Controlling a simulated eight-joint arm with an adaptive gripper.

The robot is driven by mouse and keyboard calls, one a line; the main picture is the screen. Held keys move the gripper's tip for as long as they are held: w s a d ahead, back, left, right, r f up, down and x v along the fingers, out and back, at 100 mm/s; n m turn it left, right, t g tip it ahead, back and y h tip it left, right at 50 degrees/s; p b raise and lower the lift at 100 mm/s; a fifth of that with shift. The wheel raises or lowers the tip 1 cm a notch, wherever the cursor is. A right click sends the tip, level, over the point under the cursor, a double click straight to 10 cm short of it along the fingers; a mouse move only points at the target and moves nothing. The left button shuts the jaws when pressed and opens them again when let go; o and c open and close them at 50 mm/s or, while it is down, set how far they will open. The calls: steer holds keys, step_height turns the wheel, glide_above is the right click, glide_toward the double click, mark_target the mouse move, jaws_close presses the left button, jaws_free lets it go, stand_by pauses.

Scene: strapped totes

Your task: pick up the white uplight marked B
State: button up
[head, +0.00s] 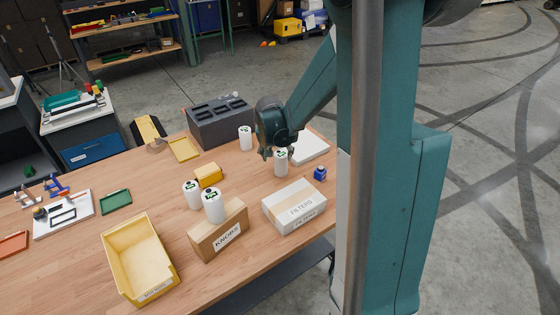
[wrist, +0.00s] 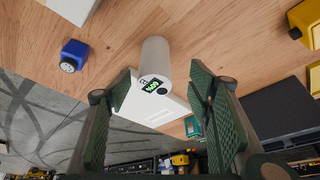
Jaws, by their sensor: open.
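Several white cylindrical uplights with green displays on top stand in the head view. One uplight (head: 281,163) stands upright just beside my gripper (head: 269,154). Another uplight (head: 245,138) stands by the grey block, and two more, one uplight (head: 192,195) and one uplight (head: 214,206), stand to the front left. In the wrist view, one uplight (wrist: 155,58) lies between the lines of my open gripper's two fingers (wrist: 160,84), beyond the tips, with nothing held. Its top shows a green display and a small dark mark. I cannot surely read the letter on any uplight.
A blue block (head: 320,173) and a FILTERS box (head: 294,206) stand near the closest uplight, with a flat white thing (head: 311,147) behind it. A KNOBS box (head: 218,231), yellow block (head: 208,175), yellow bin (head: 140,258) and grey slotted block (head: 220,121) are also on the table.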

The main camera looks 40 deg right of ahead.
mark_target(282, 154)
steer(key=shift+w+d+f+m+p, duration=0.25)
steer(key=shift+d+f, duration=0.25)
steer(key=shift+d, duration=0.2)
steer(key=shift+w+d+f+m+p, duration=0.15)
steer(key=shift+w+d+f+p, duration=0.1)
steer(key=shift+d+f, duration=0.3)
steer(key=shift+d, duration=0.15)
steer(key=shift+x, duration=1.2)
steer(key=shift+b+x, duration=0.35)
steer(key=shift+x, duration=2.25)
steer(key=c, duration=1.3)
